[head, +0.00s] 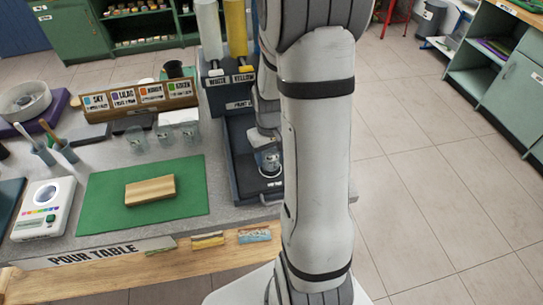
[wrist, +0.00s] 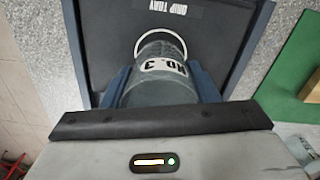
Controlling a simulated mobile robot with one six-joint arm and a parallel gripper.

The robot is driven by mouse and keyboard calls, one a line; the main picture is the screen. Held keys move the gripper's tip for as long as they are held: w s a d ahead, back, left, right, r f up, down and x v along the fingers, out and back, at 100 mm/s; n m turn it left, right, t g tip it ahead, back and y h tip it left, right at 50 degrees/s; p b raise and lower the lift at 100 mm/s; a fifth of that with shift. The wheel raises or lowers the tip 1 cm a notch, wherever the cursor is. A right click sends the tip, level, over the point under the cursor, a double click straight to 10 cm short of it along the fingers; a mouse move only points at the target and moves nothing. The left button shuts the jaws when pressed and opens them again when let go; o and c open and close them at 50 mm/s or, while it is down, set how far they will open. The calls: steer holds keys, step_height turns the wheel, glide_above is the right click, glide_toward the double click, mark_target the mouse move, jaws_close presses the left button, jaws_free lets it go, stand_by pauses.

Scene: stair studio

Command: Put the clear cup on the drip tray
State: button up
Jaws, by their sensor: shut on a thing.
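The clear cup (wrist: 160,88), marked "NO. 3", is between the two blue fingers of my gripper (wrist: 163,80) in the wrist view. The gripper is shut on it. The cup also shows in the head view (head: 268,160), partly hidden by my arm. The dark drip tray (wrist: 108,45) lies under the cup, and its label shows at its edge. The tray also shows in the head view (head: 240,140). A white ring surrounds the cup's far end in the wrist view. I cannot tell whether the cup touches the tray.
Several other clear cups (head: 163,135) stand left of the tray. A green mat (head: 100,200) with a wooden block (head: 150,190) lies on the pour table. White and yellow paint bottles (head: 236,28) stand behind the tray. A white scale (head: 42,208) is at far left.

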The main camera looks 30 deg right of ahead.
steer(key=shift+f, duration=0.75)
steer(key=shift+f, duration=0.25)
steer(key=o, duration=1)
steer(key=shift+r, duration=0.15)
